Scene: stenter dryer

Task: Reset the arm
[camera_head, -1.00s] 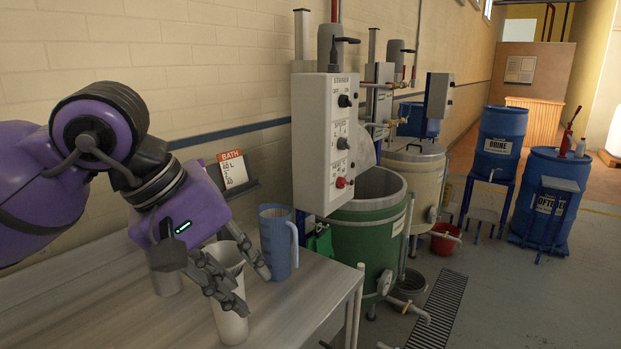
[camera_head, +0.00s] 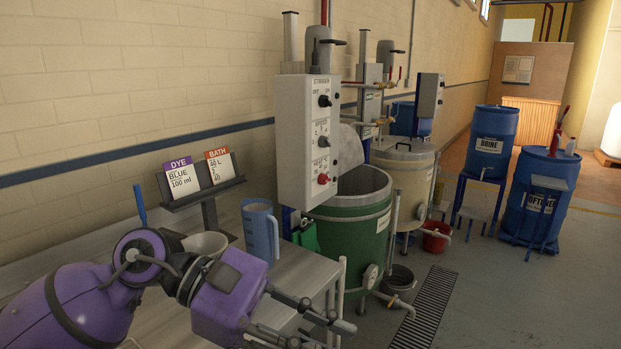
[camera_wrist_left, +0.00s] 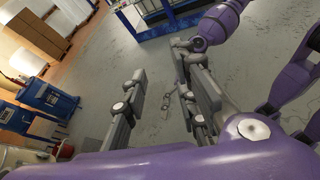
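My left arm comes in low from the left in the head view. Its gripper (camera_head: 318,334) is past the front edge of the table, near the bottom of the picture. A white cup (camera_head: 205,243) stands on the grey table (camera_head: 310,268), partly hidden behind my wrist. A blue jug (camera_head: 261,230) stands beside it.
A card holder (camera_head: 208,197) with DYE and BATH cards stands at the table's back. A grey control box (camera_head: 308,140) and a green vat (camera_head: 347,232) stand beyond the table. Blue drums (camera_head: 492,143) stand farther right. The floor (camera_head: 500,300) in front is clear.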

